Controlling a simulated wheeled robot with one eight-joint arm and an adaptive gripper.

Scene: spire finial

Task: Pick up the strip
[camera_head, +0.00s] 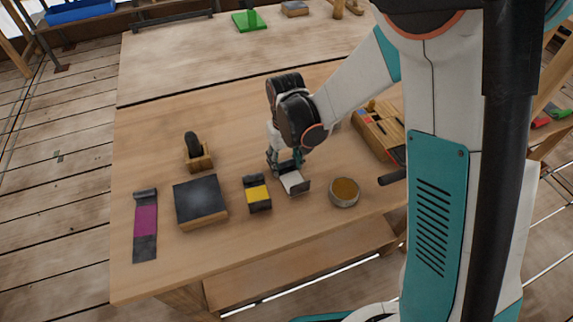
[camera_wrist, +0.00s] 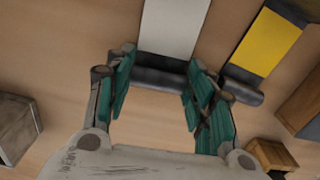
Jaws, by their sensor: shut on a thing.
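A white strip with dark ends (camera_head: 294,182) lies on the workbench, between a yellow-banded strip (camera_head: 257,194) and a round bowl. In the wrist view the white strip (camera_wrist: 174,28) extends away from me, its dark near end between my fingers. My gripper (camera_head: 286,163) is low over the table at the strip's far end. In the wrist view my gripper (camera_wrist: 160,70) is shut on that dark end, one teal finger on each side. The yellow strip (camera_wrist: 268,42) lies close to the right finger. A magenta strip with dark ends (camera_head: 146,216) lies at the table's left.
A dark-topped block (camera_head: 200,198) and a small wooden holder with a black piece (camera_head: 196,155) stand left of the yellow strip. The bowl (camera_head: 344,192) is close on the right. A wooden box (camera_head: 378,130) stands farther right.

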